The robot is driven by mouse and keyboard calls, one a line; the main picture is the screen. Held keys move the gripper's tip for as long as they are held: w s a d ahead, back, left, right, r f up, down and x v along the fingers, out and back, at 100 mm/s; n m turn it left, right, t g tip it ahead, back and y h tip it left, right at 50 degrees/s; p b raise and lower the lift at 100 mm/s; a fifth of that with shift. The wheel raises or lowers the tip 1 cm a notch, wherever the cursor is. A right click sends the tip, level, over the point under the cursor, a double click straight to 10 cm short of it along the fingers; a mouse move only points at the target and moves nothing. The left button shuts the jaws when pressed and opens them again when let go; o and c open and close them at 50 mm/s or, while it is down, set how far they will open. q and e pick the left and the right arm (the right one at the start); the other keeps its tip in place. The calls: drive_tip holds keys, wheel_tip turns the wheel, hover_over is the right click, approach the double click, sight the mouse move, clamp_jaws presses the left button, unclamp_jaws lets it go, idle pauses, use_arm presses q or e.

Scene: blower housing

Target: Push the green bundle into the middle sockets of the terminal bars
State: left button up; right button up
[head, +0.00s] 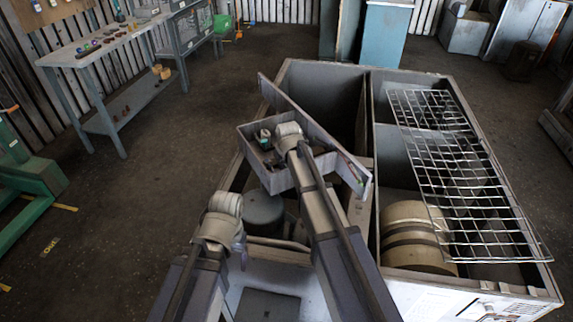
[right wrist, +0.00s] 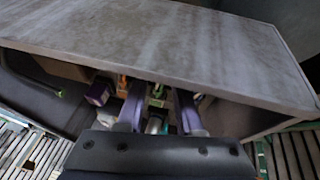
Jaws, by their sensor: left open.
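A small grey terminal box (head: 278,181) stands with its lid raised, on the near left part of the housing. My right gripper (head: 266,150) reaches into it, mostly hidden by its wrist. In the right wrist view its two fingers (right wrist: 158,112) stand apart among terminal parts. Small green pieces (right wrist: 158,91) and an orange piece (right wrist: 123,82) show between or near them. I cannot tell which is the green bundle, whether it is held, or where the middle sockets are. My left gripper (head: 238,256) is open and low in front of the housing, away from the box.
The raised lid (head: 315,128) slants close to my right wrist. A purple block (right wrist: 98,94) and a green-tipped cable (right wrist: 58,93) sit left of the fingers. A wire grille (head: 455,170) covers the housing's right bay, above a tan drum (head: 412,225).

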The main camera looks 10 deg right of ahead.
drive_tip(key=shift+o, duration=1)
drive_tip(key=p+v, duration=0.7)
drive_tip(key=v, duration=0.1)
